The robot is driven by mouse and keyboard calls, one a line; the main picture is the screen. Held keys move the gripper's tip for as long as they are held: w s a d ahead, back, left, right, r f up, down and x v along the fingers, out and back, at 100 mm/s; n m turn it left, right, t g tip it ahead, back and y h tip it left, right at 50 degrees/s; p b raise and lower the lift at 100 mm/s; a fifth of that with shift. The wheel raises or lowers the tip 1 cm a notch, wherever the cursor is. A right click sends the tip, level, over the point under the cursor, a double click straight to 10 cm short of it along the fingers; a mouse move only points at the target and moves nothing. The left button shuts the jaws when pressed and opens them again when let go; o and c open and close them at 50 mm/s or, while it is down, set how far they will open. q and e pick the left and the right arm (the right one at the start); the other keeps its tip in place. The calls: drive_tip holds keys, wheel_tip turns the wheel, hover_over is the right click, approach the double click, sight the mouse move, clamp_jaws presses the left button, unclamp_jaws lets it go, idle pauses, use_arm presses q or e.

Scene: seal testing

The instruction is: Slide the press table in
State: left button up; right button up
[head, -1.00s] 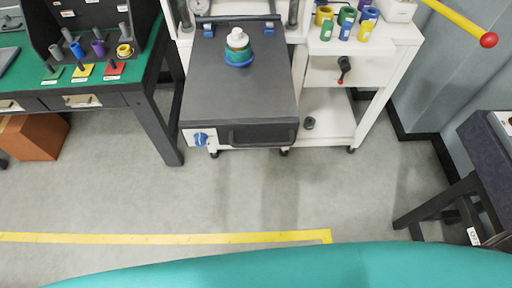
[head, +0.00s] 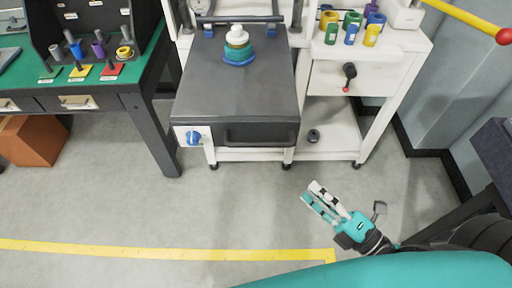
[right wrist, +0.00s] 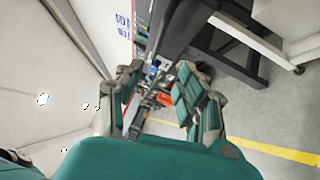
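The press table (head: 240,92) is a dark grey slab that sticks out toward me from the white press frame in the head view. Its front face has a dark bar handle (head: 260,136) and a blue knob (head: 193,138) on a white plate. A stacked blue, teal and white part (head: 238,48) stands upright on its far half. My right gripper (head: 312,193) is in front of and below the table's right corner, apart from it, over the floor. In the right wrist view its fingers (right wrist: 160,85) are spread with nothing held between them. My left gripper is out of view.
A green-topped bench (head: 150,75) with a peg rack stands left of the press. A white cabinet (head: 405,65) with coloured cylinders and a red-tipped lever (head: 348,75) stands right. A dark table (head: 495,150) is at far right. The floor before the press is clear.

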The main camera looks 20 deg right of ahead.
sight(261, 143)
drive_tip(key=p+x, duration=0.3)
drive_tip(key=x, duration=1.4)
drive_tip(key=shift+w+a+r+p, duration=0.1)
drive_tip(key=shift+a+r+p, duration=0.1)
drive_tip(key=shift+p, duration=0.15)
drive_tip(key=shift+c, duration=0.3)
clamp_jaws()
